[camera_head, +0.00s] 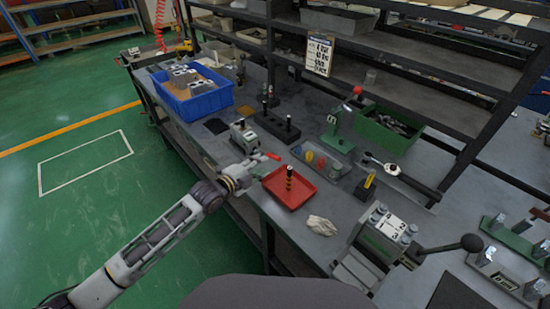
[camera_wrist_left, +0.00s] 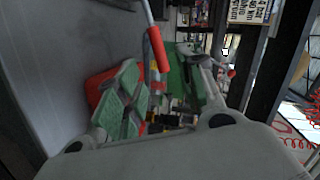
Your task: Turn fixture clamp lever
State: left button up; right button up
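A lever with a red grip (camera_head: 271,156) shows just beyond my left gripper in the head view, beside a small grey block fixture (camera_head: 243,137). In the left wrist view a red grip (camera_wrist_left: 158,48) on a thin metal rod lies across the space near the fingertips. A larger fixture with a grey valve block (camera_head: 391,226) and black-ball lever (camera_head: 470,243) stands front right. My right gripper is not in view.
A red tray (camera_head: 272,187) with a dark upright piece is close to my left gripper. A white cloth (camera_head: 321,226) lies nearby. A blue crate (camera_head: 205,101), black base (camera_head: 275,124) and green stand (camera_head: 338,134) stand farther back. Shelves rise behind the bench.

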aim_at(273, 158)
pick_arm(q)
jog(key=shift+x, duration=4.7)
grip_shut()
